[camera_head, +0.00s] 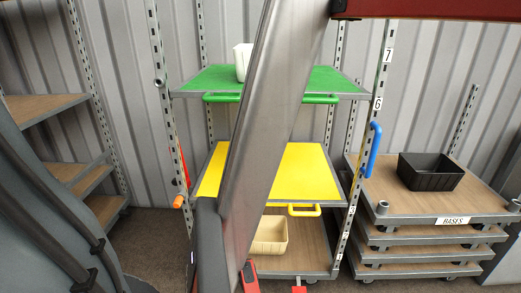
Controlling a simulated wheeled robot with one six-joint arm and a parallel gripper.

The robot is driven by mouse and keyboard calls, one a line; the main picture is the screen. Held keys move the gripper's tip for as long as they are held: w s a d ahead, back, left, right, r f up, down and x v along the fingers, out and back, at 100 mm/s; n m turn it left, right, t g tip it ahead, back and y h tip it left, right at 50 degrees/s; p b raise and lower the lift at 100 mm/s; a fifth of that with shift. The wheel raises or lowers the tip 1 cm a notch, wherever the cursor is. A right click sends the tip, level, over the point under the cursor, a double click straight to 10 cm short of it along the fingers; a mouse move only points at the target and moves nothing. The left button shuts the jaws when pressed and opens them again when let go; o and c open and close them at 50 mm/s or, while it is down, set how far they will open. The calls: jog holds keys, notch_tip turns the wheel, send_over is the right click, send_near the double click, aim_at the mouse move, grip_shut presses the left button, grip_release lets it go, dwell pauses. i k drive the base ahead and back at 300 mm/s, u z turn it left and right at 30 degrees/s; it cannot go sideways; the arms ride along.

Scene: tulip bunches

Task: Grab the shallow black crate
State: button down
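A black crate (430,172), open at the top with sloping walls, sits upright on the top board of a stack of wooden bases at the right. Its dark inside looks empty. I cannot make out my gripper in this view. A grey link of my arm crosses the middle of the picture from top to bottom, left of the crate and apart from it.
The stack of bases (455,204) has a post socket at its front left. A rack beside it has a green shelf (310,80), a yellow shelf (304,165) and a wooden bottom shelf. A white pot (242,62) and a cream crate (270,236) stand on it.

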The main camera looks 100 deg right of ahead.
aim_at(420, 171)
jog(key=z, duration=5.5)
jog(key=k, duration=0.65)
jog(key=z, duration=0.8)
jog(key=i, duration=2.05)
jog(key=u, duration=1.35)
jog(key=i, duration=0.75)
jog(key=u, duration=0.7)
